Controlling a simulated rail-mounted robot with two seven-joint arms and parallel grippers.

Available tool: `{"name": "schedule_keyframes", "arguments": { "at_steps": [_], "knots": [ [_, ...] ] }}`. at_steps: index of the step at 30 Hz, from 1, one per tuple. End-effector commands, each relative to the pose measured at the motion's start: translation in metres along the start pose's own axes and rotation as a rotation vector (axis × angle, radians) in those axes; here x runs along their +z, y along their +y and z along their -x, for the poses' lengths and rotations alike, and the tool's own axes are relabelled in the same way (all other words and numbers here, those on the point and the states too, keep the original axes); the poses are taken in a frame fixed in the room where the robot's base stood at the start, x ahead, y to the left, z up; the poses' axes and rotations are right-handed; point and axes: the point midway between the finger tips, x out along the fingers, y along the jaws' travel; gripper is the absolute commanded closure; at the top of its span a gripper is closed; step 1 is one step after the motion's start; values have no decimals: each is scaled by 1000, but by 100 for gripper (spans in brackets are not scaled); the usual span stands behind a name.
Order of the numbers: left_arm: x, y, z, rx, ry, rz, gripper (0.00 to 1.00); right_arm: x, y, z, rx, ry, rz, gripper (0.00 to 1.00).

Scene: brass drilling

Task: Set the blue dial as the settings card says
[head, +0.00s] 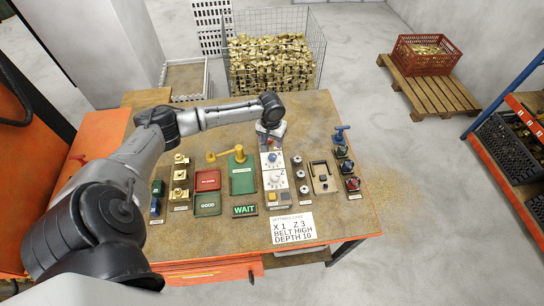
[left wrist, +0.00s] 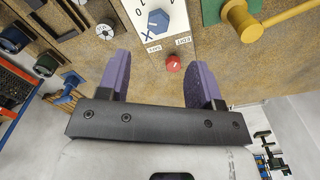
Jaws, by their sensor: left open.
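The settings card (head: 291,229) lies at the table's front and reads X 1, Z 3, BELT HIGH, DEPTH 10. The blue dial (head: 272,157) sits on the upper part of a white panel, above a white dial (head: 275,179). In the left wrist view the blue dial (left wrist: 158,25) is six-sided, beside a letter X and printed numerals; I cannot tell its setting. My left gripper (head: 270,139) hangs at the panel's far end. Its purple fingers (left wrist: 158,62) are apart and empty, with the blue dial beyond their tips. My right gripper is in neither view.
A small red knob (left wrist: 173,63) shows between my left fingers.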

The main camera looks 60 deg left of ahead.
Motion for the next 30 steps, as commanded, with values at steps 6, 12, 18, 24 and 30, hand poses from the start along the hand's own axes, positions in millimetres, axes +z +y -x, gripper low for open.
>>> {"name": "schedule_keyframes", "arguments": {
  "at_steps": [6,12,18,24,30],
  "knots": [
    [1,0,-44,0,-3,-1,40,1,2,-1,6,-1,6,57],
    [1,0,-77,0,-3,-2,40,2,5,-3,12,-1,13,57],
    [1,0,-99,-1,-2,-2,40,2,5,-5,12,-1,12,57],
    [0,0,-109,-1,0,-4,40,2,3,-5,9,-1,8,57],
    [0,0,-110,-1,0,-4,40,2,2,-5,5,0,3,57]
  ]
}}
